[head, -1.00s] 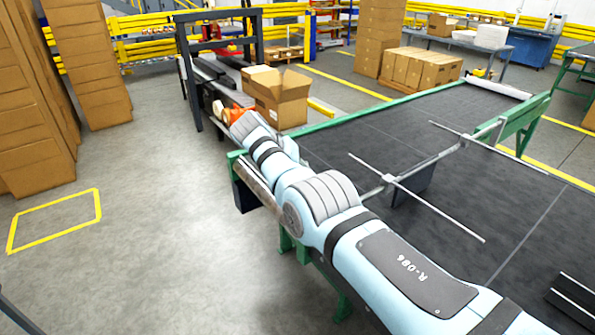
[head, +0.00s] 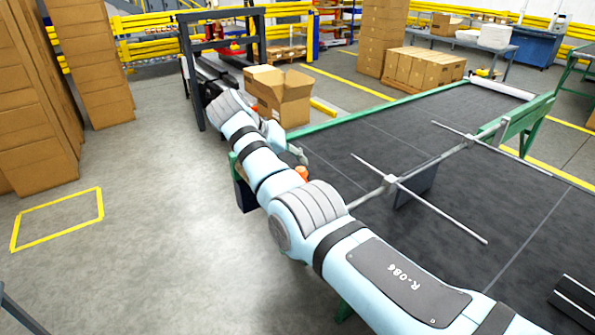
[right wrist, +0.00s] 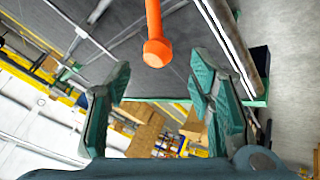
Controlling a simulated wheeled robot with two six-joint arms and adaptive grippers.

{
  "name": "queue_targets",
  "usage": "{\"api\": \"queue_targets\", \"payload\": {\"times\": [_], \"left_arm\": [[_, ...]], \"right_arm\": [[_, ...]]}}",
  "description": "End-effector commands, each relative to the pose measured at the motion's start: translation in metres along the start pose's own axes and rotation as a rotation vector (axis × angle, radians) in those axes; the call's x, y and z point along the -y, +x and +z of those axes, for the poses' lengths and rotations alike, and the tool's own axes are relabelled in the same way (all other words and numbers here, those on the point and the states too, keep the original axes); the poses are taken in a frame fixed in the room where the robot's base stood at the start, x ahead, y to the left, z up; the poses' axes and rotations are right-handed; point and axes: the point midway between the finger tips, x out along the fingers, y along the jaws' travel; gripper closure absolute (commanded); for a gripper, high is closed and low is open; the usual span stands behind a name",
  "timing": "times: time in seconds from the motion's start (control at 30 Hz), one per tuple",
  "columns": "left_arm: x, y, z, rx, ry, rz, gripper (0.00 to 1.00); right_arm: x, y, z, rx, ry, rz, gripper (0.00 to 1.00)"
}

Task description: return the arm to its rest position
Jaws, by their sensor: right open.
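My right arm reaches from the lower right of the head view toward the back left, then bends back at the wrist. My right gripper (head: 292,149) shows partly beside the arm, near the belt's left edge. In the right wrist view, its two teal fingers (right wrist: 161,82) are spread apart with nothing held between them. An orange rounded knob on a stem (right wrist: 157,48) shows beyond the fingers. An orange knob (head: 301,173) also shows beside my arm in the head view. My left gripper is not in view.
The wide dark belt (head: 420,150) with green frame lies at right, crossed by a thin metal rod (head: 420,198). An open cardboard box (head: 283,98) stands behind my wrist. Stacked cartons (head: 35,110) stand at left. Grey floor (head: 150,200) is clear at left.

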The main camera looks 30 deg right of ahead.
Motion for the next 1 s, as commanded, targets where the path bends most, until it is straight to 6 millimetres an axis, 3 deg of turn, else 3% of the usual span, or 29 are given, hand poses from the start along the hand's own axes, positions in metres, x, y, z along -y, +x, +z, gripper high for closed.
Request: {"api": "queue_targets", "payload": {"times": [0.1, 0.23, 0.77, 0.87, 0.93, 0.97, 1.0], "left_arm": [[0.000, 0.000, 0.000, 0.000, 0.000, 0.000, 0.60], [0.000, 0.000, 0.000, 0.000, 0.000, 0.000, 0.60], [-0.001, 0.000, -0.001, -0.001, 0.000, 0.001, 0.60], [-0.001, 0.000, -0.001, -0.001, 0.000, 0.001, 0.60], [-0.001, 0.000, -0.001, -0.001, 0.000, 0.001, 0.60], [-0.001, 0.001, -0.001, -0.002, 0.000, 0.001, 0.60], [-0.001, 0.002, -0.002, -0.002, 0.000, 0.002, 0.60]], "right_arm": [[0.000, -0.029, -0.001, -0.002, 0.001, -0.001, 0.51], [0.001, -0.047, -0.001, -0.001, 0.000, 0.000, 0.51], [0.004, -0.050, -0.007, -0.028, -0.026, -0.013, 0.51], [0.030, -0.054, -0.035, -0.166, -0.094, -0.125, 0.51], [0.064, -0.064, -0.067, -0.333, -0.159, -0.273, 0.51], [0.087, -0.051, -0.070, -0.394, -0.200, -0.344, 0.51], [0.118, -0.021, -0.060, -0.442, -0.245, -0.423, 0.51]]}}
